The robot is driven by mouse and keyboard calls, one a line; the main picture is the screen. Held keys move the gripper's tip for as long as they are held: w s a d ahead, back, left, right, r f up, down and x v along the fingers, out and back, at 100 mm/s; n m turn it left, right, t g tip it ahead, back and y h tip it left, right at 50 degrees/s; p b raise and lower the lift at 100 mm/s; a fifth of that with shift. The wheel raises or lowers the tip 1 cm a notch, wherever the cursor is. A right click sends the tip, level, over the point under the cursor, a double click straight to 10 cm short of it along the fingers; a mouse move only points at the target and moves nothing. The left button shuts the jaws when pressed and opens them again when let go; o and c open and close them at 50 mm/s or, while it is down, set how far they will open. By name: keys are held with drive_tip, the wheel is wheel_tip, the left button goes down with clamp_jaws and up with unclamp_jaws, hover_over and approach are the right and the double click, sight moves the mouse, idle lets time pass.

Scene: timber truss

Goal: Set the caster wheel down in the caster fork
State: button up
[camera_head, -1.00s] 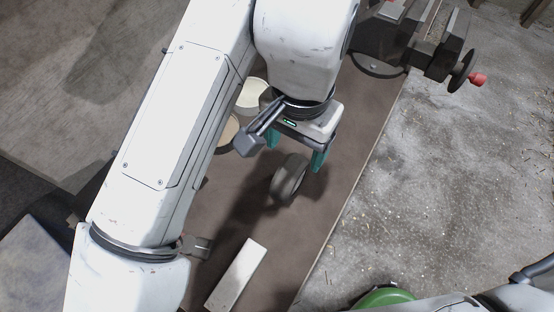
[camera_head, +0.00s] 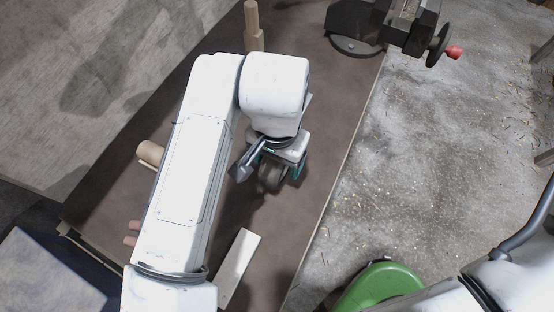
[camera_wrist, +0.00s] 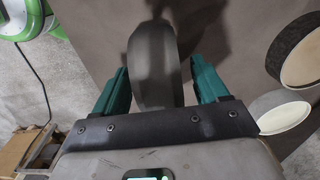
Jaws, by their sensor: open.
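The caster wheel (camera_head: 270,178), a dark grey tyre, stands upright on the brown bench top. In the wrist view the wheel (camera_wrist: 153,68) is between the two teal fingers, with a gap visible on each side. My gripper (camera_head: 279,171) is open, low over the wheel with its fingers astride it. The gripper (camera_wrist: 160,88) also shows open in the wrist view. The caster fork cannot be made out in the current views; my arm hides part of the bench.
A pale wooden block (camera_head: 238,268) lies on the brown bench (camera_head: 325,115) near its front. A vise (camera_head: 400,25) with a red-tipped handle stands at the back right. Two round tins (camera_wrist: 283,111) are beside the gripper in the wrist view. A green object (camera_head: 380,288) is off the bench.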

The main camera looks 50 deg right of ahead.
drive_tip(key=c, duration=1.1)
drive_tip(key=shift+c, duration=0.2)
drive_tip(key=shift+r, duration=0.15)
